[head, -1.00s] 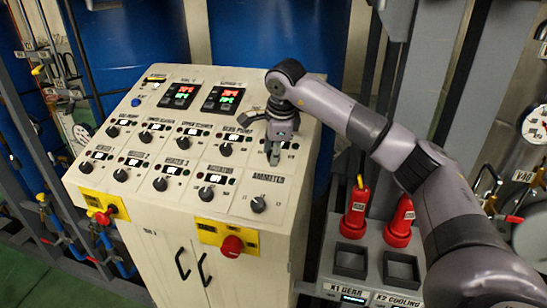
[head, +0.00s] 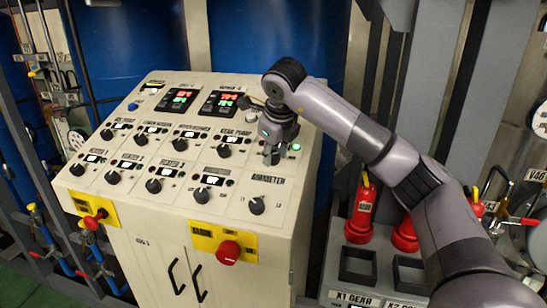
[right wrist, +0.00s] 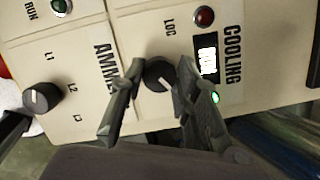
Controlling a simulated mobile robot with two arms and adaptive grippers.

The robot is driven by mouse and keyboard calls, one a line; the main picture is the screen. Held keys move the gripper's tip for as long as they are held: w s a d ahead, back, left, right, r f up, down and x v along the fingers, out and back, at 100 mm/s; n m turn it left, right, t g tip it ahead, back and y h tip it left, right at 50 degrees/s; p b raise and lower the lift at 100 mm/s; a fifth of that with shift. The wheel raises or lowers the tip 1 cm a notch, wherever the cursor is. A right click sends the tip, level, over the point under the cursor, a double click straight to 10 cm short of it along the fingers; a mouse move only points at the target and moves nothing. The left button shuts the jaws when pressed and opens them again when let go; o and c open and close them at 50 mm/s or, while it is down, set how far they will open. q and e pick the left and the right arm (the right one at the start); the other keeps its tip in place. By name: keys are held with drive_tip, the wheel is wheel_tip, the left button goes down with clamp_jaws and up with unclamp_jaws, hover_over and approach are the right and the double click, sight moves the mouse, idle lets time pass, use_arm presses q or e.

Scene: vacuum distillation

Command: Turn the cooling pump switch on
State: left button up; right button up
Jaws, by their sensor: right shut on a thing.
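The cooling pump switch, a black round knob (right wrist: 158,73), sits beside the COOLING label (right wrist: 233,55) in the right wrist view. My right gripper (right wrist: 160,105) has its two fingers on either side of the knob and is shut on it. In the head view the right gripper (head: 271,156) reaches down onto the upper right of the control panel (head: 222,172) and hides the knob. A green lamp (right wrist: 214,98) beside the switch is lit; it also shows in the head view (head: 295,146). My left gripper is not in view.
The ammeter knob (head: 257,205) is just below the gripper, with several other knobs to its left. Red bottles (head: 362,214) stand on a grey rack to the right.

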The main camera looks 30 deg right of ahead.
drive_tip(key=shift+m, duration=0.3)
drive_tip(key=o, duration=1.2)
drive_tip(key=shift+c, duration=0.2)
drive_tip(key=v, duration=1.2)
